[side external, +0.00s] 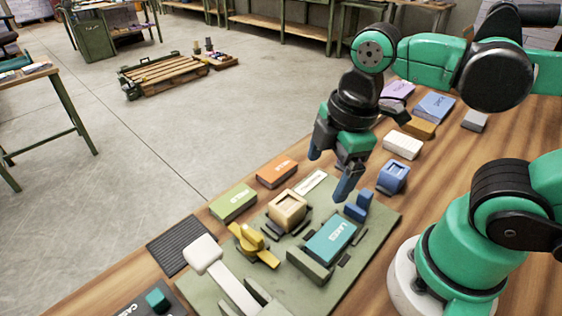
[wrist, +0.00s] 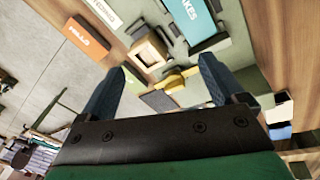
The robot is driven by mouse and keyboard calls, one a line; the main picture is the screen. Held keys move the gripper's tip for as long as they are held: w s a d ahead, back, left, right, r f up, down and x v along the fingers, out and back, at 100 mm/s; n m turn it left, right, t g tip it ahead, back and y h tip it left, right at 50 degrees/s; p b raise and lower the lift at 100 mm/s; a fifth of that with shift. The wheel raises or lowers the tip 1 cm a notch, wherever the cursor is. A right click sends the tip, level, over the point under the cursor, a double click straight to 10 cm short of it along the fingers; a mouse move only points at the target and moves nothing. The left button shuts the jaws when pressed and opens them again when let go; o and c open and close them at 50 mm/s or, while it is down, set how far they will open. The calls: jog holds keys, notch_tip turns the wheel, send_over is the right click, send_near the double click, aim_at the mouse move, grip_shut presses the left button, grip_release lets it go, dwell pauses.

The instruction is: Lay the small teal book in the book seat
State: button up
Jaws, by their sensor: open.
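The small teal book (side external: 331,240), lettered LAKES, lies flat on the green board (side external: 372,238), cover up. Dark blocks and a grey-green bar (side external: 309,264) of what looks like the book seat lie around its edges. I cannot tell whether it is fully down between them. The book also shows at the top of the wrist view (wrist: 190,17), partly cut off. My gripper (side external: 332,168) is open and empty, above and behind the book, apart from it. Its two blue fingers spread wide in the wrist view (wrist: 164,72).
A wooden box (side external: 287,210), a yellow clamp-like piece (side external: 252,243) and a white-headed lever (side external: 205,252) stand on the board. Blue blocks (side external: 358,207) are right of the book. Green (side external: 233,202) and orange (side external: 277,172) books lie left. Several other objects line the table behind.

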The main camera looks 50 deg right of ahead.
jog(key=w+d+m+t, duration=0.3)
jog(key=w+m+t, duration=0.2)
jog(key=m, duration=0.7)
jog(key=shift+w+d+r+m, duration=0.3)
jog(key=shift+w+m, duration=0.1)
jog(key=shift+w, duration=0.25)
